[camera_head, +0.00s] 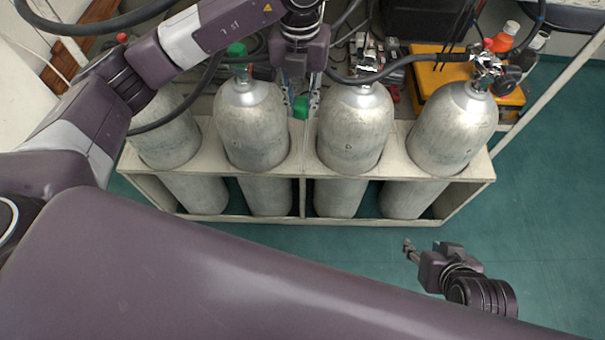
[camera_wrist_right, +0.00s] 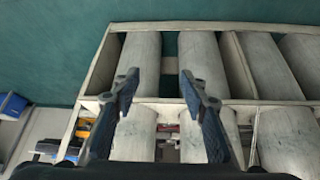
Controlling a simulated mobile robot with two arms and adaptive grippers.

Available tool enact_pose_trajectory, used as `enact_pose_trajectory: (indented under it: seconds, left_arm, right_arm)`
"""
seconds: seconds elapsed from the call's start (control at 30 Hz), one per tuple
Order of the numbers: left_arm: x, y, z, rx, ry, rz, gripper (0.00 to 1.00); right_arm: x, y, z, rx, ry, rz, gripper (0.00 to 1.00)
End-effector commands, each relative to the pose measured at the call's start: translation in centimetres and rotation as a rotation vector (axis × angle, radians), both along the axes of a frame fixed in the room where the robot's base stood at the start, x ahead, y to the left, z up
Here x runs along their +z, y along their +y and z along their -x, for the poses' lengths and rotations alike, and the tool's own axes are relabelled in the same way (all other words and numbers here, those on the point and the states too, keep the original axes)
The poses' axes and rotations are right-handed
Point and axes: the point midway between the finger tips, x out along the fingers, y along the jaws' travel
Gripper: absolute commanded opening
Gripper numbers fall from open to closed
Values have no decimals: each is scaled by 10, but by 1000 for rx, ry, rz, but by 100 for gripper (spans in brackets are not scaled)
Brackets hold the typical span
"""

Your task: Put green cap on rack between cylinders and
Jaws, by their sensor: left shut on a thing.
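My left gripper (camera_head: 301,100) points down between the two middle cylinders, the second (camera_head: 251,125) and the third (camera_head: 354,130). It is shut on a green cap (camera_head: 300,107) held between its fingertips. The cap shows above the cream rack (camera_head: 304,168); whether it touches the rack I cannot tell. A second green cap (camera_head: 237,51) sits on top of the second cylinder. My right gripper (camera_head: 411,252) is in front of the rack at the lower right. In the right wrist view it is open and empty (camera_wrist_right: 160,90), with the rack and cylinders beyond.
The rack also holds a far-left cylinder (camera_head: 165,130) and a far-right cylinder (camera_head: 452,128) with a valve and hose. A yellow case (camera_head: 440,75) and orange-capped bottles (camera_head: 505,37) stand behind. Green floor (camera_head: 540,190) is clear at the right.

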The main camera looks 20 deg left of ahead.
Motion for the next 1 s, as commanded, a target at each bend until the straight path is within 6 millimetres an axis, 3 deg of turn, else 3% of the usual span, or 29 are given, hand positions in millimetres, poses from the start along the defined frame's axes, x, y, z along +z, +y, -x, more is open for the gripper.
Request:
enact_pose_trajectory:
  seconds: [0.03, 0.17, 0.37, 0.7, 1.0]
  left_arm:
    - [-11, -1, -2, 52, 2, 1, 13]
    - [-19, -2, -3, 134, 6, 0, 13]
    - [-50, -2, -3, 150, 10, -1, 13]
    - [-118, -2, -3, 149, 8, 0, 13]
    - [-168, -1, -3, 148, 7, -1, 13]
  right_arm:
    - [0, 0, 1, 0, -11, -1, 40]
    - [9, 0, 0, 0, -32, -5, 40]
    - [28, 11, -31, 12, -178, -36, 40]
    - [91, 35, -93, 38, -548, -121, 40]
    - [158, 51, -120, 56, -858, -196, 40]
